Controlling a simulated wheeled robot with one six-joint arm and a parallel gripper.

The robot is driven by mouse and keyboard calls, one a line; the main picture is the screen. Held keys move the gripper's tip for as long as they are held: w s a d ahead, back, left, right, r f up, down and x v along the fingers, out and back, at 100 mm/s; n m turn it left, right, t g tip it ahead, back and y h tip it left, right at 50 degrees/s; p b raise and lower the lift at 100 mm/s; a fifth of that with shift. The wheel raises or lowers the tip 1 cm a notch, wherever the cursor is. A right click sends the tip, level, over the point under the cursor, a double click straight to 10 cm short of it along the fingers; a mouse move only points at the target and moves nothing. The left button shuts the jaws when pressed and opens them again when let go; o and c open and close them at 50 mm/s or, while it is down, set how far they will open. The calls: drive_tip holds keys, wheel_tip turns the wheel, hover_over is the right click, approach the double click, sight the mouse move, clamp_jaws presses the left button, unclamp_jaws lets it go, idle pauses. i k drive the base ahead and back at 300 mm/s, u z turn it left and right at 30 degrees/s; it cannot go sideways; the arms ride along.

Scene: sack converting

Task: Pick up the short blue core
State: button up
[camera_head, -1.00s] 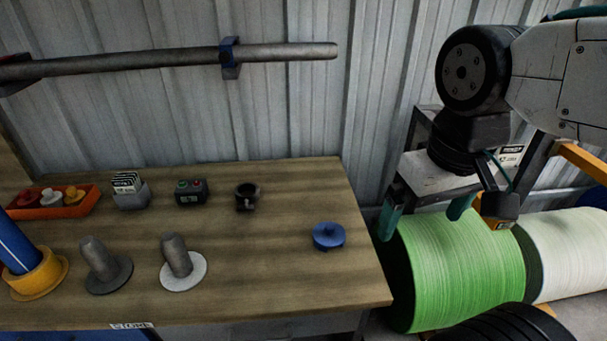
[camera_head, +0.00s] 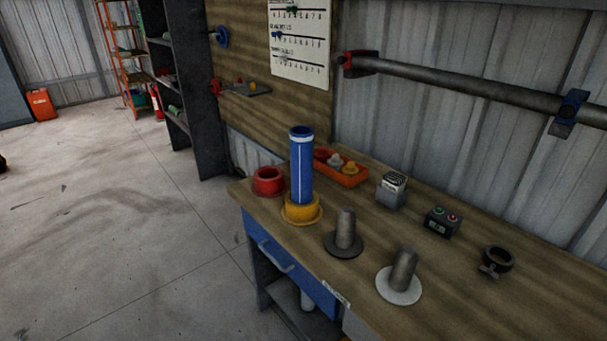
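A blue core (camera_head: 301,168), a tube with a thin white line down its side and an open top, stands upright at the left end of the wooden bench (camera_head: 455,285). Its lower end sits in a yellow flanged base (camera_head: 302,211); whether a post runs up inside it is hidden. No other blue tube shows. My gripper is outside the view.
A red ring (camera_head: 268,181) is left of the core, an orange tray (camera_head: 343,170) behind it. Two grey posts stand on a dark disc (camera_head: 343,246) and a white disc (camera_head: 399,286). A card box (camera_head: 392,191), button box (camera_head: 442,222) and black clamp (camera_head: 496,263) lie right.

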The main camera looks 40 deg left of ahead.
sight(301, 138)
drive_tip(key=k, duration=0.5)
drive_tip(key=u, duration=2.25)
drive_tip(key=i, duration=1.4)
drive_tip(key=z, duration=1.95)
